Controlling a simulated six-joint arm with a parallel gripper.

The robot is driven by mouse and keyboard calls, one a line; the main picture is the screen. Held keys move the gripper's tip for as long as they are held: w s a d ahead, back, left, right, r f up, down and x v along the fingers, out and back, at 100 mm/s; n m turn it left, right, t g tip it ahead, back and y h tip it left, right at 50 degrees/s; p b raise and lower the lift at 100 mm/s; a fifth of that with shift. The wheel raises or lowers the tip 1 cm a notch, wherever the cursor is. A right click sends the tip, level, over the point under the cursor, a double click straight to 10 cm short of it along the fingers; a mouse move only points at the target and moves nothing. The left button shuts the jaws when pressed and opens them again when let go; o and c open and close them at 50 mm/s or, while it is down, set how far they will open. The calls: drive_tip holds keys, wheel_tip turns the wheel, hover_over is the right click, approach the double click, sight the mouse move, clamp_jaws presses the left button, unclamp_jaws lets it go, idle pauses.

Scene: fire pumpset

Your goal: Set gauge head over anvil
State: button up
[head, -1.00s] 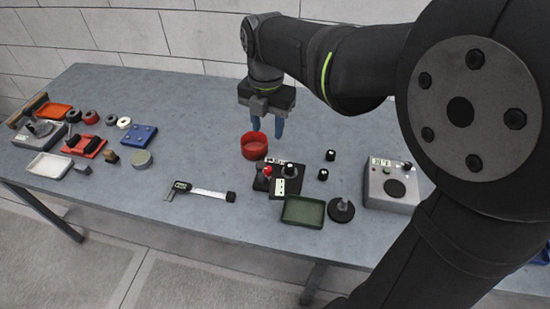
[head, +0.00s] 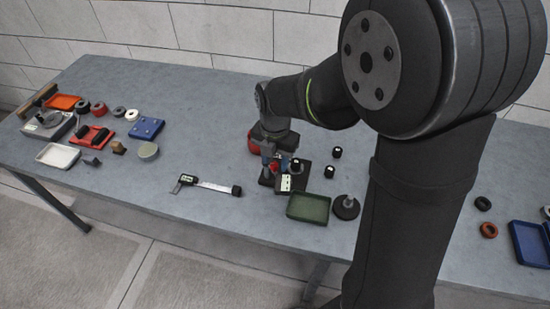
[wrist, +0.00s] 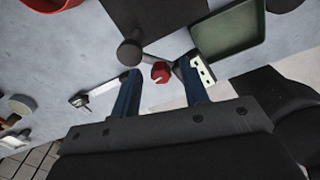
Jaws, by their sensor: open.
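A small gauge stand sits on a dark base plate (head: 303,183), which also shows in the wrist view (wrist: 160,15). In the wrist view it has a dark round post (wrist: 130,52), a red knob (wrist: 160,72) and a block with a white marked face (wrist: 203,72), which looks like the gauge head; this block also shows in the head view (head: 285,184). My gripper (head: 274,160) is open and low over the stand. Its blue fingers lie either side of the red knob in the wrist view, the right one close beside the white-faced block. Contact cannot be told. The anvil is not clearly seen.
A red bowl (head: 252,143) stands close behind my gripper. A green tray (head: 307,208) and a round black base with a post (head: 346,207) are in front. Two small black cylinders (head: 336,152) stand right. A caliper (head: 208,187) lies left, with bare table around it.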

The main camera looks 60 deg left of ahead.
clamp_jaws()
drive_tip(key=shift+w+a+n, duration=0.15)
drive_tip(key=shift+w+n, duration=0.2)
drive_tip(key=shift+n, duration=0.8)
drive_tip(key=shift+w+a+n, duration=0.1)
drive_tip(key=shift+w+n, duration=0.3)
drive_tip(key=shift+n, duration=0.7)
drive_tip(key=shift+w+a+n, duration=0.15)
drive_tip(key=shift+w+n, duration=0.2)
drive_tip(key=shift+n, duration=0.8)
